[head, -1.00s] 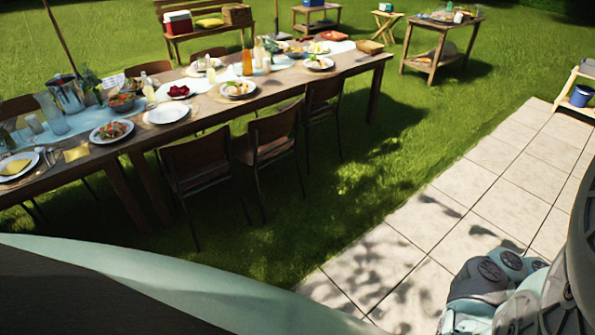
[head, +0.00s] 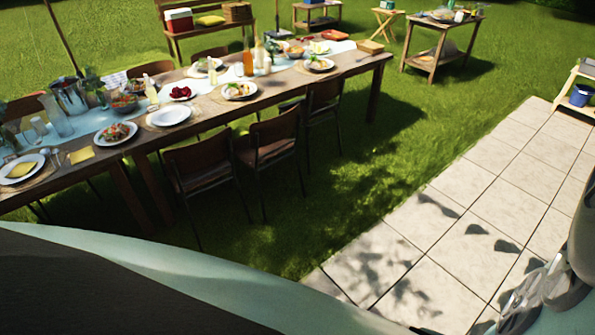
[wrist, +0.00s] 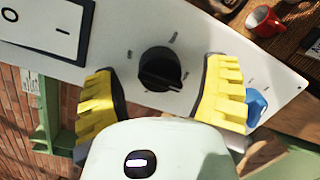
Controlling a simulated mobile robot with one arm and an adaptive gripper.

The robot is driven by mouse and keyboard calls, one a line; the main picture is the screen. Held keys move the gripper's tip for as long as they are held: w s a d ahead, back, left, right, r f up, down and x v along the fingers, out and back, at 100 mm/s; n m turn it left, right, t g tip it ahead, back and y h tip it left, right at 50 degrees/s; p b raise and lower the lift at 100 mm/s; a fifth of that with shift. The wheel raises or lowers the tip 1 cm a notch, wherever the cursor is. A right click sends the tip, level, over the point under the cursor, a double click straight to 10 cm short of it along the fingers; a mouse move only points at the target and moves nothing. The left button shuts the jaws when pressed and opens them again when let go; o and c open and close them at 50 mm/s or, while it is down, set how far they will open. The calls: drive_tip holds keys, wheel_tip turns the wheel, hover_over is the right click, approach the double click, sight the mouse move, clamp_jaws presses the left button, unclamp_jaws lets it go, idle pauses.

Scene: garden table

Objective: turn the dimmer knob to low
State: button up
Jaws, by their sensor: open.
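The dimmer knob (wrist: 160,69) is a round black knob on a white panel (wrist: 118,50) in the wrist view. Small dark marks, too small to read, stand around it on the panel. My gripper (wrist: 165,90) is open, with one yellow padded finger to the left of the knob and one to the right. I see a gap between the knob and each finger. The head view does not show the knob or the panel; part of my arm shows at its lower right edge.
A white rocker switch (wrist: 45,22) is on the panel's upper left. A blue part (wrist: 256,106) sits by the right finger. A red mug (wrist: 264,20) stands on a wooden surface at upper right. In the head view, a laid dining table (head: 200,118) with chairs stands on grass beside paving (head: 440,240).

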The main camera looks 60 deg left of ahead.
drive_tip(key=shift+d, duration=0.25)
drive_tip(key=c, duration=1.2)
